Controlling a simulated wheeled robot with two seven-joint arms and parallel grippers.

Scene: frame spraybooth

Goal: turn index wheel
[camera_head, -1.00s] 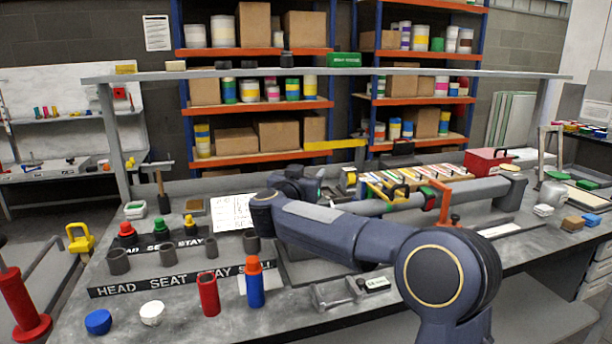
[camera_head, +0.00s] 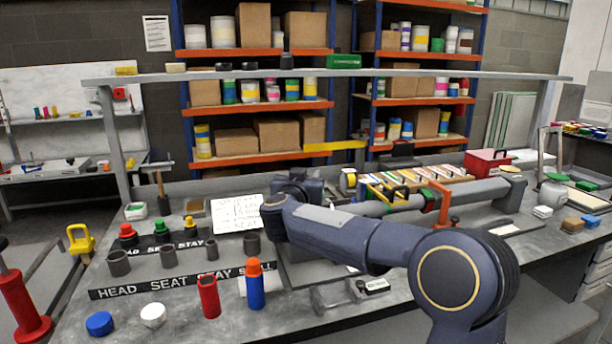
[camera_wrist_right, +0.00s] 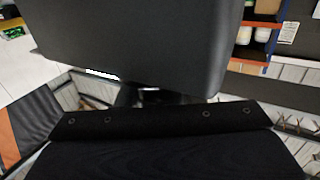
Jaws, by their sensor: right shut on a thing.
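My right arm reaches in from the lower right in the head view, and its dark wrist and right gripper (camera_head: 312,190) are at the near end of a grey tube fixture (camera_head: 372,209) on the bench. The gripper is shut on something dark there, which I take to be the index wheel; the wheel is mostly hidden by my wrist. In the right wrist view a dark bar with small screws and a large dark body fill the picture, and the jaws' contact is not clear. My left gripper is not in view.
An orange clamp (camera_head: 446,205) stands by the tube. A red toolbox (camera_head: 487,163) is at the back right.

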